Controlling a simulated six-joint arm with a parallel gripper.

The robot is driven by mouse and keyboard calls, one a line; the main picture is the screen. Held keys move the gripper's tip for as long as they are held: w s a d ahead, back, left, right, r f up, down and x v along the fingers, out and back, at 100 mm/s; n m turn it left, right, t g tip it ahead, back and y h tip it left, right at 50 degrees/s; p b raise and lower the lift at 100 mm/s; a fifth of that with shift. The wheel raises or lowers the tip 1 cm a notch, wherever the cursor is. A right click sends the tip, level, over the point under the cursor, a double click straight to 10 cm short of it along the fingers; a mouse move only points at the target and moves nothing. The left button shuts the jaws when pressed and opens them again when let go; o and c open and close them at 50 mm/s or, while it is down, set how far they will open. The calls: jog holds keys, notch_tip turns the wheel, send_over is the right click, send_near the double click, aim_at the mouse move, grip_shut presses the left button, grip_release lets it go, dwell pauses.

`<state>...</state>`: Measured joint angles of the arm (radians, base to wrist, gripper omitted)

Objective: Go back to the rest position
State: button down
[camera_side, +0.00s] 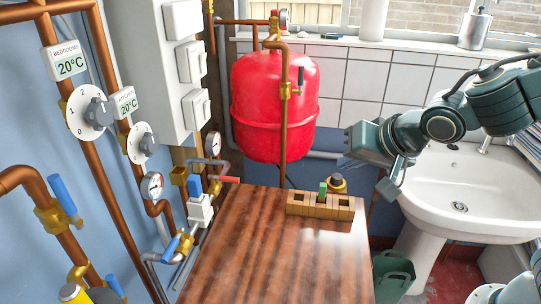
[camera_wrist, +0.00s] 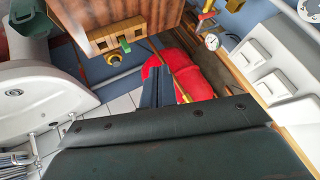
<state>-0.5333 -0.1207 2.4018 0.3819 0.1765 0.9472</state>
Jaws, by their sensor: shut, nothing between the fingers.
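My gripper (camera_side: 352,138) is in the side view, above and to the right of the wooden table, in front of the tiled wall and right of the red tank. Its dark fingers also show in the wrist view (camera_wrist: 158,72), pressed together with nothing between them. My gripper is apart from everything around it. No marker for a rest position shows in either view.
The wooden table (camera_side: 270,245) holds a slotted wooden block (camera_side: 305,207) with a green piece (camera_side: 322,189). The red tank (camera_side: 272,105), copper pipes and dials (camera_side: 88,110) stand left. A white sink (camera_side: 475,195) stands right, below my arm.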

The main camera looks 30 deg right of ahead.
jog(key=s+d+r+n+g, duration=0.1)
jog(key=s+d+r+n, duration=0.1)
jog(key=s+d, duration=0.3)
jog(key=s+d+r+n+g, duration=0.2)
jog(key=s+d+n, duration=0.2)
jog(key=s, duration=0.8)
jog(key=shift+s+d+n, duration=0.3)
jog(key=shift+d+n, duration=0.05)
jog(key=shift+n, duration=0.15)
jog(key=shift+w+r, duration=0.1)
